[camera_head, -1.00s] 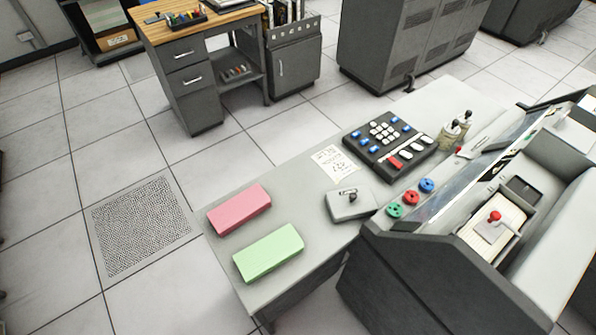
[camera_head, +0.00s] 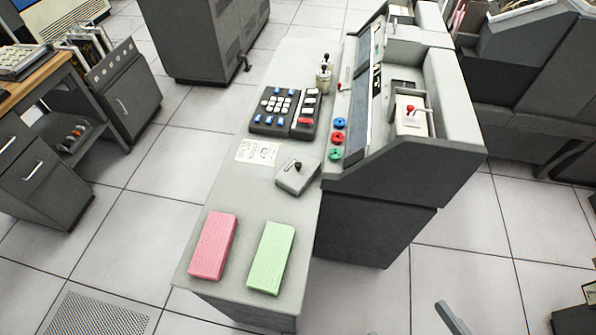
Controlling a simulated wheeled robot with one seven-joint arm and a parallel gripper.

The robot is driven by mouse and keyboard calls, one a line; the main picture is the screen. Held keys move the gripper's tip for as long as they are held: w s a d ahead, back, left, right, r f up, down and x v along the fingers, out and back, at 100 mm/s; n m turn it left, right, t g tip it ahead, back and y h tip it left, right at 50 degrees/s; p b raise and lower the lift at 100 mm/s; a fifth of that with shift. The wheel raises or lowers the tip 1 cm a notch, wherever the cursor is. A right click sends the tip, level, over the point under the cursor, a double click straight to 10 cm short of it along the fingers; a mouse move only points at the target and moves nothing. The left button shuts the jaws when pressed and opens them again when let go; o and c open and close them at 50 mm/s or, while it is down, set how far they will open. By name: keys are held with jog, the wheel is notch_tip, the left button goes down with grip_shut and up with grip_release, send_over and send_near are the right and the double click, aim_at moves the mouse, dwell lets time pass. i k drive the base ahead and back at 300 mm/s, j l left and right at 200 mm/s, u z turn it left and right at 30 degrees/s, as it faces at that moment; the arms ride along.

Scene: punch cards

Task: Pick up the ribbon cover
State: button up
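I cannot be sure which thing is the ribbon cover. A small light-grey box-shaped piece with a dark knob on top (camera_head: 297,176) lies on the grey worktop (camera_head: 232,205), beside the dark machine, and may be it. A red-handled lever on a pale plate (camera_head: 411,118) sits in the recess of the machine (camera_head: 382,190).
A pink card stack (camera_head: 212,246) and a green card stack (camera_head: 270,258) lie at the near end of the worktop. A black keypad (camera_head: 285,112) and a paper note (camera_head: 258,152) lie farther back. The floor right of the machine is largely clear.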

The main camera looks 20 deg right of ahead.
aim_at(302, 169)
jog(key=z, duration=0.65)
jog(key=i+l+u, duration=0.15)
jog(key=i+l, duration=0.35)
jog(key=i+j+u, duration=0.15)
jog(key=u, duration=0.35)
jog(key=i+j+u, duration=0.2)
jog(key=j+u, duration=0.15)
jog(key=u, duration=0.15)
